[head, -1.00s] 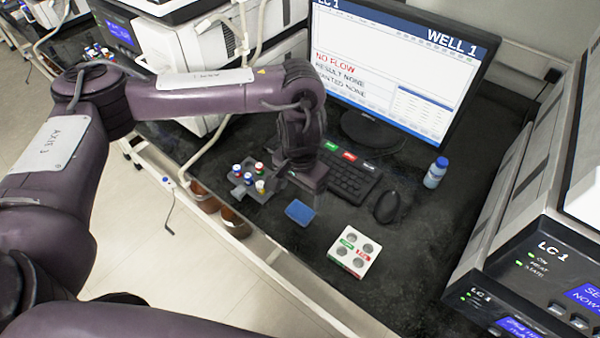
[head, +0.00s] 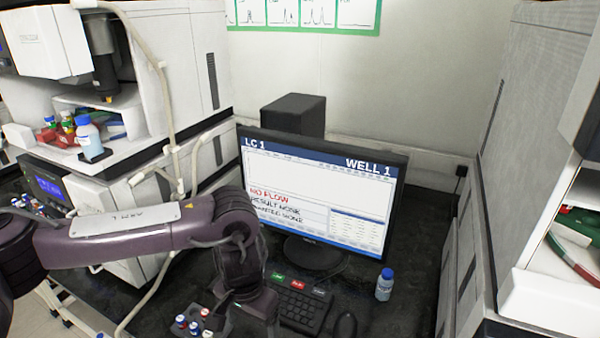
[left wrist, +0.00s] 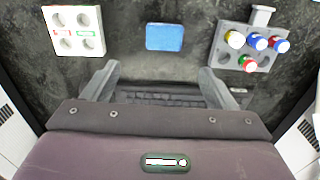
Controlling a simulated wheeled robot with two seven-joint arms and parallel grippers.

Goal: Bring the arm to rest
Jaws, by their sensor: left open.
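My left arm (head: 150,232) reaches in from the left in the head view and bends down over the bench. Its gripper is at the bottom of that view, with the fingertips out of frame. In the left wrist view the left gripper (left wrist: 158,82) is open, its two fingers wide apart with nothing between them. It is above the bench, over the near edge of the keyboard (left wrist: 160,97). My right gripper is in neither view.
A grey vial rack (left wrist: 238,60) with several capped vials, a blue pad (left wrist: 165,37) and a white four-hole block (left wrist: 58,48) lie beyond the fingers. A monitor (head: 318,200), a capped bottle (head: 385,285) and a mouse (head: 345,325) stand right of the arm. Instruments flank the bench.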

